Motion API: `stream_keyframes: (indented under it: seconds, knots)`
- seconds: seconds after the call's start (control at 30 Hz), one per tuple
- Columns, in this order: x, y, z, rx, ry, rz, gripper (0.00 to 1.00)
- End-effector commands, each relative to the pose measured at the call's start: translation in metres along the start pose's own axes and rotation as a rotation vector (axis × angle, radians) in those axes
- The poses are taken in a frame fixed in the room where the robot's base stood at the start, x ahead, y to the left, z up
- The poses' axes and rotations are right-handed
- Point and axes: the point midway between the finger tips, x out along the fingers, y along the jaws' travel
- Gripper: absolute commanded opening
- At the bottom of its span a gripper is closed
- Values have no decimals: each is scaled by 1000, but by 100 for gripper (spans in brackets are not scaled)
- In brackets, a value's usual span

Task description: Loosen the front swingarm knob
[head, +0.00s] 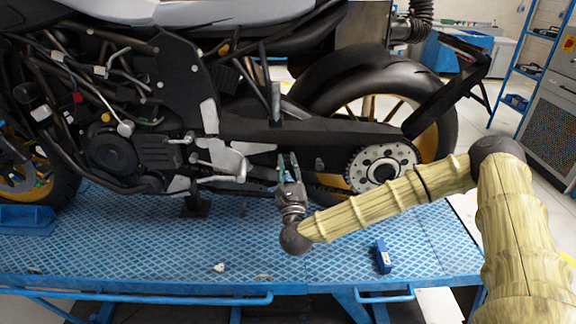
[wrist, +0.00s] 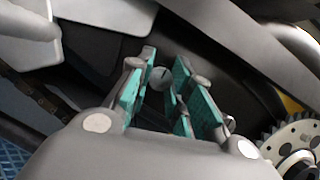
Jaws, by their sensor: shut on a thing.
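The front swingarm knob shows in the wrist view as a small grey round piece (wrist: 161,77) with a dark mark on its face, between my teal-padded fingers. My gripper (head: 289,163) reaches up to the side of the black swingarm (head: 345,133) and is shut on the knob; in the wrist view its fingertips (wrist: 168,78) stand on either side of it. In the head view my gripper hides the front knob. A second small grey knob (head: 319,163) sits on the swingarm farther right, towards the rear sprocket (head: 383,166).
The motorcycle stands on a blue lift table (head: 240,245). A small blue box (head: 383,257) lies on the table near its front edge, below my arm. The sprocket edge (wrist: 290,145) shows at the lower right of the wrist view. A grey bracket (head: 225,160) is left of my gripper.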

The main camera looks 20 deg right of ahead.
Motion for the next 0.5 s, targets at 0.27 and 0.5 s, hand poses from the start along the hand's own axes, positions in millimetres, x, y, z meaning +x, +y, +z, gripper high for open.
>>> stream_keyframes:
  seconds: [0.27, 0.5]
  knots:
    - [-1, 0, -2, -32, 0, 14, 0]
    - [-1, 0, -2, -156, -3, 64, 0]
